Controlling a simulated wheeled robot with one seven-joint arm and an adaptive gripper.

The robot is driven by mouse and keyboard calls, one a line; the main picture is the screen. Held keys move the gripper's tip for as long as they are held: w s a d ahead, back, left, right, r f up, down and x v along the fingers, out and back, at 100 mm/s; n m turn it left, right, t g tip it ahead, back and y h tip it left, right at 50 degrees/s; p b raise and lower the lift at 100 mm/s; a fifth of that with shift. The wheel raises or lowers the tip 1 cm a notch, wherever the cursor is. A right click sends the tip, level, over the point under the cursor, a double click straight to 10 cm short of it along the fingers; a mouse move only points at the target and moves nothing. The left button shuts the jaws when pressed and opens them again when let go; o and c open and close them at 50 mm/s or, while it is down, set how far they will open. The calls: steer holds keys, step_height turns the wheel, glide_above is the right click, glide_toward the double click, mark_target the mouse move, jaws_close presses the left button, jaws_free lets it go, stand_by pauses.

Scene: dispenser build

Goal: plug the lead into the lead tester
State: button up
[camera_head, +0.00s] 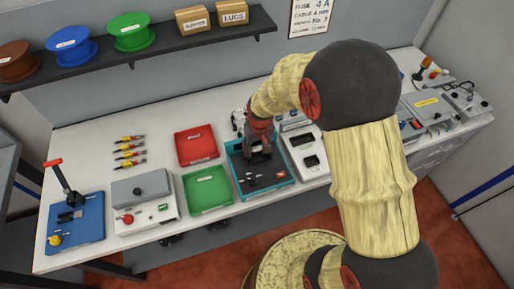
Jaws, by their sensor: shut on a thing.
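My gripper (260,146) points down over the back half of a teal tray (236,182), at the middle of the bench. It is shut on a dark part that is mostly hidden by the fingers; I cannot tell whether this is the lead. Just right of the tray is a pale unit (295,143) with dark openings. No readable label shows which unit is the lead tester.
A red tray (196,146) and a green tray (207,190) lie left of the teal tray. Farther left are a grey box with a red knob (143,193), a blue lever press (77,222) and several yellow-handled tools (129,150). A shelf (180,43) with spools hangs above.

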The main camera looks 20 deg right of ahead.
steer(key=o, duration=1.3)
steer(key=shift+c, duration=0.2)
steer(key=o, duration=0.4)
steer(key=shift+r, duration=0.15)
steer(key=shift+r+p, duration=2.25)
steer(key=shift+r, duration=1.15)
